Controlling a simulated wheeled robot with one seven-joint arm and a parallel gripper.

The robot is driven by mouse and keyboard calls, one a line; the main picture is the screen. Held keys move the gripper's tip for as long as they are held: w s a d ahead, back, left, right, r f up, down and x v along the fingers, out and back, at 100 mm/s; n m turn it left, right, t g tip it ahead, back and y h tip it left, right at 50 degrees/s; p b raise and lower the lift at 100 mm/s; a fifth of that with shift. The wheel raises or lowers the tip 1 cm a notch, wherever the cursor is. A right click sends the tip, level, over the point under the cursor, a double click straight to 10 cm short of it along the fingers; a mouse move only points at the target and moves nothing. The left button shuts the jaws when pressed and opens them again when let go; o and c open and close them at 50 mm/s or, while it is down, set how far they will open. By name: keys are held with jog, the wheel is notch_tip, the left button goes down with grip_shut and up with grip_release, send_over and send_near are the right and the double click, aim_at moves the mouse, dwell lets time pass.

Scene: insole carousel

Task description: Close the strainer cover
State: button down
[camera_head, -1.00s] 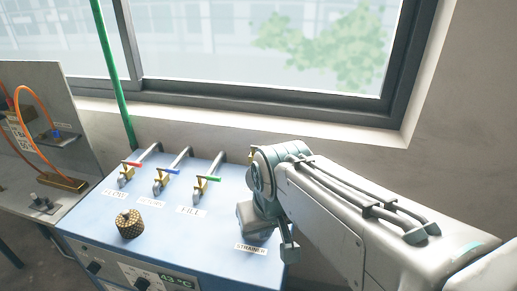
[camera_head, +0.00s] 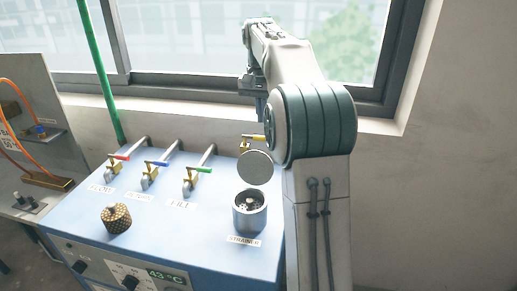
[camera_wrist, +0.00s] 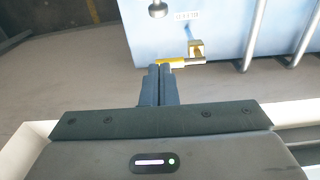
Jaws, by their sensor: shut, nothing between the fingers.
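The strainer (camera_head: 249,214) is a grey metal cup at the right end of the blue bench top, behind its STRAINER label. Its mouth is open and parts show inside. Its round grey cover (camera_head: 256,168) stands raised at the cup's back edge, face toward the head camera. My gripper (camera_head: 262,112) is above and behind the cover, near the window sill, apart from the cover. In the wrist view its dark fingers (camera_wrist: 158,86) are together and empty, with a yellow-handled valve (camera_wrist: 183,62) just beyond their tips. The strainer is not recognisable in the wrist view.
Three valves with red, blue and green (camera_head: 203,169) handles and pipes stand left of the strainer. A knurled brass knob (camera_head: 116,218) sits at front left. The window frame and wall (camera_head: 440,190) are close behind.

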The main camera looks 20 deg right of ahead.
aim_at(256, 166)
notch_tip(256, 166, down, 9)
jog(key=s+a, duration=0.1)
jog(key=s, duration=0.1)
jog(key=shift+a, duration=0.15)
dwell(0.4)
jog(key=shift+s+a+f, duration=0.1)
jog(key=shift+s+a, duration=0.05)
dwell(0.4)
